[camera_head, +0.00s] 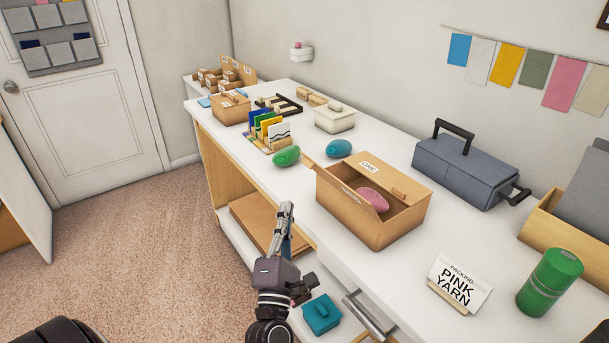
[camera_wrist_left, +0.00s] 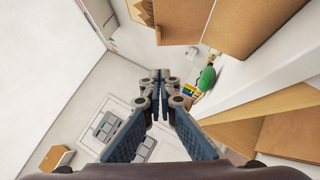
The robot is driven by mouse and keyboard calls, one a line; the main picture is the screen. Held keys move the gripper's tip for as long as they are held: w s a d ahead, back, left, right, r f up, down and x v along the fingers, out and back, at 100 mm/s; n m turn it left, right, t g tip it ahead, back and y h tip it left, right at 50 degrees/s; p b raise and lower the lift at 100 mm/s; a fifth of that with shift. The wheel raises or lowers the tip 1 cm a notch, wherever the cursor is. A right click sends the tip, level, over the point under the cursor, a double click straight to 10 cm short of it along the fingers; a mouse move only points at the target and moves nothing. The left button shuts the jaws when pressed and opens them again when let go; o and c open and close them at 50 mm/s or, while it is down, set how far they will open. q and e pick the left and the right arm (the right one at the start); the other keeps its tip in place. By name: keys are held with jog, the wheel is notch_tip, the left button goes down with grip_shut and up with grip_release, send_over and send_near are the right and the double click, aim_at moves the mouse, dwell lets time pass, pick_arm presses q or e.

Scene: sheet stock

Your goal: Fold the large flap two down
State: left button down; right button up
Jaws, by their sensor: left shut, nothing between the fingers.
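The open cardboard box (camera_head: 372,229) stands on the white table with a pink yarn ball (camera_head: 373,199) inside. A flap marked ONE (camera_head: 385,176) lies inward over the box's far side. A flap edge with small dark lettering (camera_head: 351,189) runs along the near left side; I cannot read it surely. A small flap (camera_head: 309,161) sticks out at the box's left end. My left gripper (camera_head: 287,210) is shut and empty, left of the box and apart from it, by the table's front edge. Its closed fingers show in the left wrist view (camera_wrist_left: 160,76). My right gripper is not in view.
A green yarn ball (camera_head: 286,156) and a blue one (camera_head: 339,148) lie left of the box. A grey toolbox (camera_head: 465,172) stands behind it. A PINK YARN sign (camera_head: 459,281) and a green canister (camera_head: 549,283) stand to the right. A teal box (camera_head: 322,314) sits below the tabletop.

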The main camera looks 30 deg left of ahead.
pick_arm(q)
jog(key=w+a+r+p, duration=0.1)
jog(key=w+r+p, duration=0.2)
jog(key=w, duration=0.5)
jog(key=shift+r, duration=0.55)
jog(key=shift+r, duration=0.1)
